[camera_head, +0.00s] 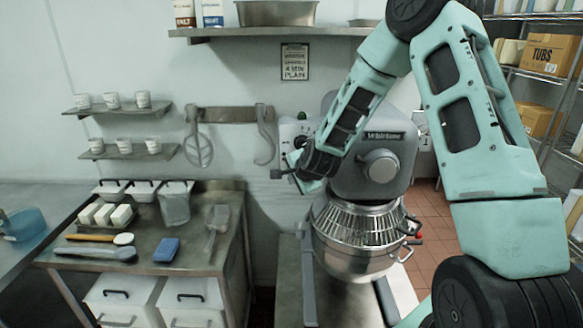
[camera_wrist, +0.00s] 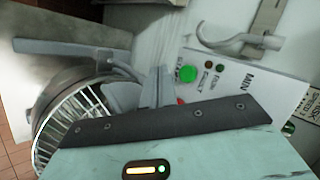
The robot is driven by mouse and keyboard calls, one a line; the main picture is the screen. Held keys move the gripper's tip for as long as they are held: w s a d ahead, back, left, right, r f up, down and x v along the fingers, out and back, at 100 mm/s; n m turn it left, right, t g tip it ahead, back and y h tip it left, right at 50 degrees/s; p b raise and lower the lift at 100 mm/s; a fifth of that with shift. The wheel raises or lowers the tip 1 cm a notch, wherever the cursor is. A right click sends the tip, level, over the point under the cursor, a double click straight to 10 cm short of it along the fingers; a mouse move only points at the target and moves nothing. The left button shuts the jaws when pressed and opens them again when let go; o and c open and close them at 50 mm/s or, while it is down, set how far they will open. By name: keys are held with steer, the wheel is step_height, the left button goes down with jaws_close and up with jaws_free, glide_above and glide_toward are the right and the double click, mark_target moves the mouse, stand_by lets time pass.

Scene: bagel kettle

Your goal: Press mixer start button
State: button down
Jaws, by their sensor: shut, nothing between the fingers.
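The grey stand mixer (camera_head: 375,165) stands right of centre in the head view, with a steel bowl (camera_head: 350,262) under its wire guard. Its pale control panel (camera_head: 290,128) is partly hidden by my arm. In the wrist view the white panel (camera_wrist: 240,80) carries a round green button (camera_wrist: 187,74), small indicator lights, and a red button (camera_wrist: 180,101) mostly hidden. My gripper (camera_wrist: 158,88) is shut and empty, apparently just left of the green button in the wrist view. I cannot tell whether it touches the panel. In the head view my gripper (camera_head: 279,173) is beside the panel's lower part.
A steel worktable (camera_head: 140,255) at left holds tubs, a blue sponge (camera_head: 166,250) and utensils. A rack (camera_head: 236,114) with hanging mixer attachments is on the wall behind. Shelving with boxes (camera_head: 550,54) is at right. Tiled floor (camera_head: 425,205) shows right of the mixer.

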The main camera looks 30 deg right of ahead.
steer(key=shift+w+d, duration=0.55)
steer(key=shift+w, duration=0.25)
steer(key=shift+w+d, duration=0.55)
steer(key=shift+w, duration=0.2)
steer(key=shift+w+d, duration=0.1)
steer(key=shift+w, duration=0.05)
stand_by(0.9)
steer(key=shift+w+d+b, duration=0.1)
steer(key=shift+w+b, duration=0.1)
steer(key=shift+b, duration=0.1)
